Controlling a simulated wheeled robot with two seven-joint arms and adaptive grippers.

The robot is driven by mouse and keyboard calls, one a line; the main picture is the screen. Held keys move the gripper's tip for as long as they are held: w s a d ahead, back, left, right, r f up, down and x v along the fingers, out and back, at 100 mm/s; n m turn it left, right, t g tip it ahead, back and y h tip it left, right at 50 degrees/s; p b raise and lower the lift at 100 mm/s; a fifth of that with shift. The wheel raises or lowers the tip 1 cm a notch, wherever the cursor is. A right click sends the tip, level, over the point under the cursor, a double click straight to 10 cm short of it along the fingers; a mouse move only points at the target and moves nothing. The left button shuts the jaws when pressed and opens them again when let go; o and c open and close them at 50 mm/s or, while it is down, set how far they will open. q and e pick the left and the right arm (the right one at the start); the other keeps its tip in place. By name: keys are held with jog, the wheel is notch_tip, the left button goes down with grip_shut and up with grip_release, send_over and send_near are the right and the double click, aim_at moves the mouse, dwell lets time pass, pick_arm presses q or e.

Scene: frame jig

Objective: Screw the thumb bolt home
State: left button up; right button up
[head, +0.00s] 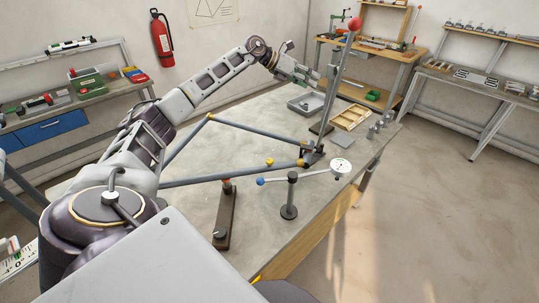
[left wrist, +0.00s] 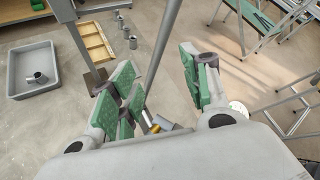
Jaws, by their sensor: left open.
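The grey tube frame (head: 240,130) lies on the workbench, with yellow collars at its joints. A small yellow knob (head: 269,162) shows by its near tube; I cannot tell whether it is the thumb bolt. A tall grey post (head: 327,105) stands at the frame's right corner, with a red ball (head: 355,24) at its top. My left gripper (head: 308,80) is open, high above the bench beside the post. In the left wrist view its green-padded fingers (left wrist: 165,90) are apart, with a grey bar showing between them. A yellow piece (left wrist: 155,128) shows below the gap. My right gripper is not seen.
A grey tray (head: 291,107), a wooden box (head: 364,113) and several small metal cylinders (head: 371,132) lie toward the far right. The bench's middle left is clear.

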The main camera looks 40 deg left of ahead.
pick_arm(q)
jog(key=s+a+f+n+g+y, duration=0.1)
jog(key=s+f+n+g+y, duration=0.1)
jog(key=s+f+n+g, duration=0.35)
jog(key=n+g+y, duration=0.2)
jog(key=n+g, duration=0.4)
jog(key=n, duration=0.1)
send_over(269, 160)
jog(key=w+a, duration=0.3)
jog(key=a, duration=0.2)
notch_tip(269, 160, down, 4)
jog(key=shift+w+n, duration=0.1)
jog(key=shift+n, duration=0.85)
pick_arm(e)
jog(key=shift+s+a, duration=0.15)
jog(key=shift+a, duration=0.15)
pick_arm(q)
jog(key=shift+f, duration=0.15)
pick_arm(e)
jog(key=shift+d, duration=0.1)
pick_arm(q)
jog(key=shift+p+x, duration=0.65)
jog(key=shift+x, duration=6.1)
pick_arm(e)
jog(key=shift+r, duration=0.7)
pick_arm(q)
jog(key=shift+c, duration=0.3)
